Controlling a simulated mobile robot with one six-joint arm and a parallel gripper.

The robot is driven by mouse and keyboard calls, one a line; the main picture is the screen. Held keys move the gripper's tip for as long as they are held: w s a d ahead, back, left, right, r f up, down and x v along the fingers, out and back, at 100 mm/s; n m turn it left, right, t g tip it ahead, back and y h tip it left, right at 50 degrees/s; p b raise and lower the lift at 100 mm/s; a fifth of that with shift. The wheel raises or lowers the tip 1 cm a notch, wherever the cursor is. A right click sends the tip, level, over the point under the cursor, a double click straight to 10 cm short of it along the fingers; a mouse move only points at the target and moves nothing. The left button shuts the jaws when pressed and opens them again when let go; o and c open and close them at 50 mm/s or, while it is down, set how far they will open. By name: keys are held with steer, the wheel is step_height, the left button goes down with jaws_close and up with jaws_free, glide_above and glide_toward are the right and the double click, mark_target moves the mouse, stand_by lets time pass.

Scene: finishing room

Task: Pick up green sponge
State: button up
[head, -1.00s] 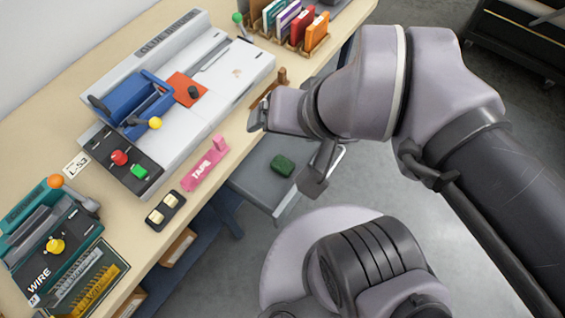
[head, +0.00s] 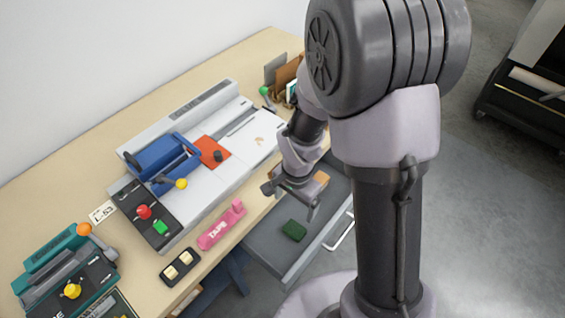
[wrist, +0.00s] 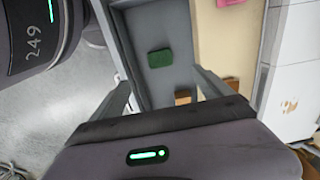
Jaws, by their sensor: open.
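The green sponge (head: 294,230) lies on the floor of an open grey drawer (head: 266,255) below the table edge. In the wrist view the sponge (wrist: 160,58) lies ahead of the fingers, roughly midway between them, with nothing around it. My gripper (head: 291,200) is open and empty, above the drawer and apart from the sponge. Both its fingers show in the wrist view (wrist: 160,80), spread wide.
A pink tape dispenser (head: 222,224) and a white glue binder (head: 215,185) stand on the tabletop beside the drawer. A brown block (wrist: 183,96) shows near my right finger in the wrist view. Open floor (head: 480,230) lies to the right.

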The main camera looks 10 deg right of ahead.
steer(key=b, duration=0.5)
glide_above(293, 231)
steer(key=f, duration=1.3)
steer(key=shift+s+a+f, duration=0.15)
steer(key=shift+s, duration=0.1)
steer(key=f+b, duration=0.3)
steer(key=f, duration=0.2)
steer(key=shift+w+f, duration=0.1)
steer(key=shift+w, duration=0.1)
steer(key=c, duration=1.5)
step_height(293, 231, up, 10)
steer(key=p, duration=0.4)
steer(key=shift+c, duration=0.3)
